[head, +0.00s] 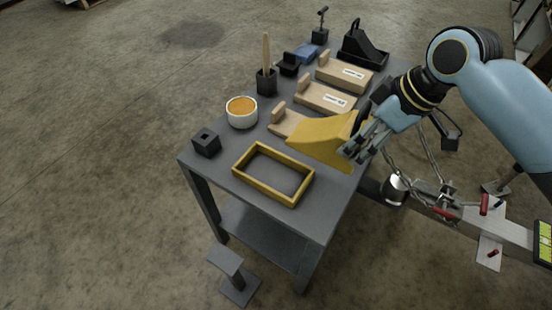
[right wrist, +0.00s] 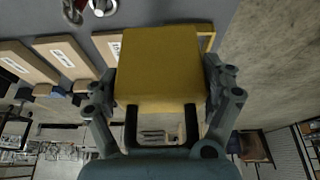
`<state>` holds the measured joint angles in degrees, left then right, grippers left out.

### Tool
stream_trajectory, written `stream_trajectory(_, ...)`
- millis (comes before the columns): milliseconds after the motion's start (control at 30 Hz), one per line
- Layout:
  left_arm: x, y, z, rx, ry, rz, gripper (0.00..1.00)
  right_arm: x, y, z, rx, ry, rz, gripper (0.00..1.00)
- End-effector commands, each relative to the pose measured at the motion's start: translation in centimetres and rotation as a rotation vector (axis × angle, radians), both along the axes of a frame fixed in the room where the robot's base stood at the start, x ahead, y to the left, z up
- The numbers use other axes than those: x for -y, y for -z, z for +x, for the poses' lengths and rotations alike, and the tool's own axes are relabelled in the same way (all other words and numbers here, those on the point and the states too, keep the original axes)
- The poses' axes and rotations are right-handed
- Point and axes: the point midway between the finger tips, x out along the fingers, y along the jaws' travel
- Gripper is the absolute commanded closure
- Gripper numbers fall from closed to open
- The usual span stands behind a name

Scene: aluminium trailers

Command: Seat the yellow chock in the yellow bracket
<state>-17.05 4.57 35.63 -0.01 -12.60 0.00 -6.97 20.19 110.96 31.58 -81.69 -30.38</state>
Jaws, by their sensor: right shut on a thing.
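The yellow chock (head: 322,137) is a wedge held in my right gripper (head: 358,147), above the table's right side. In the head view it overlaps a wooden block behind it. In the right wrist view the chock (right wrist: 158,65) fills the space between the fingers of my right gripper (right wrist: 160,110), which are shut on its sides. The yellow bracket (head: 274,197) is an empty rectangular frame lying flat at the table's near end. The chock is beyond and to the right of it, apart from it. A yellow edge (right wrist: 207,40) shows beside the chock in the wrist view. My left gripper is not in view.
The grey table (head: 215,166) carries a white bowl (head: 242,114) with orange contents, a black socket block (head: 206,143), a wooden handle in a black holder (head: 266,80), wooden chocks (head: 323,97), and a black chock in its black bracket (head: 361,50). A trailer coupling stands at right.

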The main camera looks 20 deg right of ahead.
Motion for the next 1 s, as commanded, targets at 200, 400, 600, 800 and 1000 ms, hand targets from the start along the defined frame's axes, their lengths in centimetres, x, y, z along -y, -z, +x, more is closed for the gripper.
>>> stream_trajectory(200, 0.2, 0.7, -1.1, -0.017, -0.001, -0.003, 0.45, -3.7, 2.6, 1.4, 0.002, 0.002, 0.013, 0.75)
stream_trajectory(400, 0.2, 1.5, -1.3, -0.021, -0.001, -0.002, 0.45, -7.9, 5.4, 3.1, 0.001, 0.0, 0.01, 0.75)
stream_trajectory(600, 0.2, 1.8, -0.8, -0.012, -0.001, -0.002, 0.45, -10.2, 6.9, 4.0, 0.001, -0.001, 0.005, 0.75)
stream_trajectory(800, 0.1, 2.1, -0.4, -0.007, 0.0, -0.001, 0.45, -10.5, 8.0, 4.1, 0.0, -0.001, 0.003, 0.75)
stream_trajectory(1000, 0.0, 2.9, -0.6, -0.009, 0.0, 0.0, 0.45, -10.5, 11.0, 4.0, -0.002, -0.001, 0.002, 0.74)
